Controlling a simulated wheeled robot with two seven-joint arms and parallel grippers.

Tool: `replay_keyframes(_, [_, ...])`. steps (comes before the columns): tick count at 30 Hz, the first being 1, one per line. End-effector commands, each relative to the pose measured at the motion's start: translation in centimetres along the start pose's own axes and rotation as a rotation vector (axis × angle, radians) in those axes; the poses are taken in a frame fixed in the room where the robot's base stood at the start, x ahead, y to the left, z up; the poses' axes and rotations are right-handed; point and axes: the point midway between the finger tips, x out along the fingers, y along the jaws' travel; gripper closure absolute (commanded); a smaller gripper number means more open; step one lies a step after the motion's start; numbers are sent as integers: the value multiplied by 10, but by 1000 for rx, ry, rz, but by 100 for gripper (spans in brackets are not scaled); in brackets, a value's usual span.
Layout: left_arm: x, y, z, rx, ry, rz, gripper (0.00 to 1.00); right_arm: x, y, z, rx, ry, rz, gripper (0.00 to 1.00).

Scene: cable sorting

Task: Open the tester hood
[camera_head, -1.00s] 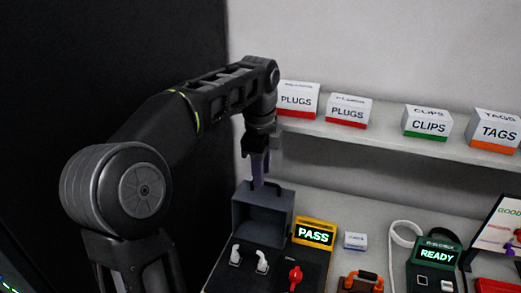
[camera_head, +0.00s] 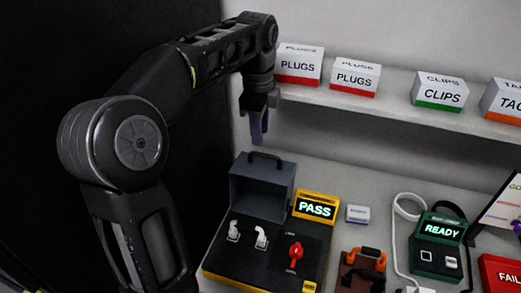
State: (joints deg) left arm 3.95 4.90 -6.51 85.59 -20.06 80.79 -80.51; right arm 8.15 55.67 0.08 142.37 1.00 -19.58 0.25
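The tester (camera_head: 222,262) is a black box on the table with a yellow PASS display (camera_head: 316,209) at its back right. Its grey hood (camera_head: 262,183) stands raised at the back, its hollow side facing the front, with a dark handle (camera_head: 265,155) on top. Two white plugs or levers and a red knob (camera_head: 295,252) show uncovered on the top panel. My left gripper (camera_head: 259,138) points down just above the handle and looks apart from it. Its purple fingers are seen nearly edge-on, so their opening is unclear. My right gripper is out of view.
A shelf (camera_head: 390,112) with PLUGS, CLIPS and TAGS boxes runs along the wall behind. A small blue-and-white box (camera_head: 357,214), an orange-handled brown item (camera_head: 362,268), a green READY device (camera_head: 438,250) and a red FAIL bin (camera_head: 502,273) stand to the right.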

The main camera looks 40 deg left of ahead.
Motion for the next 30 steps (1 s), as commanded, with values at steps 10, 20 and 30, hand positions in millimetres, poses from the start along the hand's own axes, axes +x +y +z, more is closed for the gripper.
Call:
replay_keyframes(10, [49, 0, 0, 1, -1, 5, 68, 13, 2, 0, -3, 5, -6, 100])
replay_keyframes(20, [63, 0, 0, 0, 0, 1, 68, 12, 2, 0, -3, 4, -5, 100])
replay_keyframes(30, [63, 0, 0, 0, 0, 1, 86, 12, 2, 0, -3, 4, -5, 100])
